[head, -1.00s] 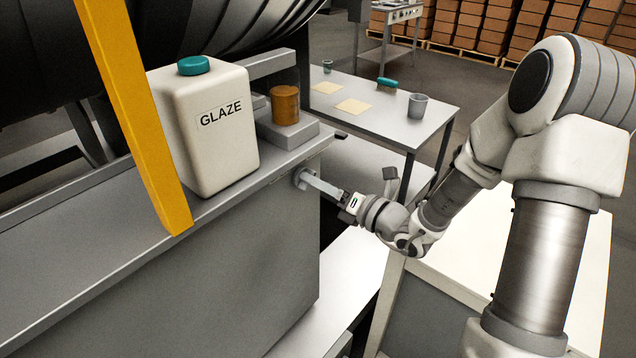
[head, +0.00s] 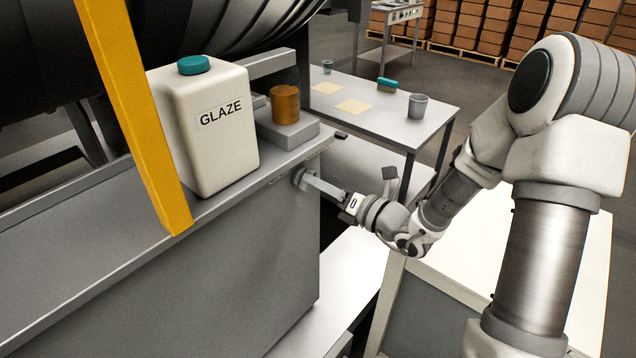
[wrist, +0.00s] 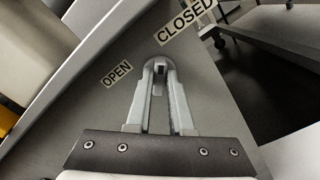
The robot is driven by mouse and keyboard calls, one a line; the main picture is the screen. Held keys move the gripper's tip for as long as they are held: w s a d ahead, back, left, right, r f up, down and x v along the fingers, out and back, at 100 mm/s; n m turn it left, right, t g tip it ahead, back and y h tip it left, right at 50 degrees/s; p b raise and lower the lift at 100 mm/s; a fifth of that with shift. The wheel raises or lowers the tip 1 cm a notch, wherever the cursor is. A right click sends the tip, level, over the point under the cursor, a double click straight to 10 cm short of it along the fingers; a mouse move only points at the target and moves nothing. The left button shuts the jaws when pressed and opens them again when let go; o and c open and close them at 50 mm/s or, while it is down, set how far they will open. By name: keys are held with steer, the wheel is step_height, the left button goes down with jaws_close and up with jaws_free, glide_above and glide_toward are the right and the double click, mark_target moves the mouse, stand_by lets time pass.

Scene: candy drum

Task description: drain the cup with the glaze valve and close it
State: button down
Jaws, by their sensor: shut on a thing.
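The amber-brown cup (head: 285,105) stands on a small grey block on top of the grey cabinet, right of the white GLAZE jug (head: 215,135). I cannot see inside it. The glaze valve (head: 299,177) is on the cabinet's side face, below the cup. My gripper (head: 307,181) is shut on the valve's handle. In the wrist view the fingers of my gripper (wrist: 160,78) close around the handle (wrist: 160,71) and hide much of it. An OPEN label (wrist: 117,73) is left of the fingertips and a CLOSED label (wrist: 185,20) is above right.
A yellow post (head: 135,110) rises left of the jug. A grey table (head: 425,135) at the back holds a grey cup (head: 417,105), a teal-handled brush (head: 387,83) and yellow sheets. A white surface (head: 345,275) lies low, right of the cabinet.

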steer(key=n+b, duration=0.5)
steer(key=b, duration=0.1)
steer(key=n+b, duration=1.2)
steer(key=shift+s+a+f, duration=0.15)
steer(key=shift+s+a, duration=0.1)
steer(key=shift+n, duration=0.4)
steer(key=c, duration=0.8)
jaws_free()
steer(key=p+v, duration=0.2)
steer(key=v, duration=1.5)
steer(key=shift+d, duration=0.2)
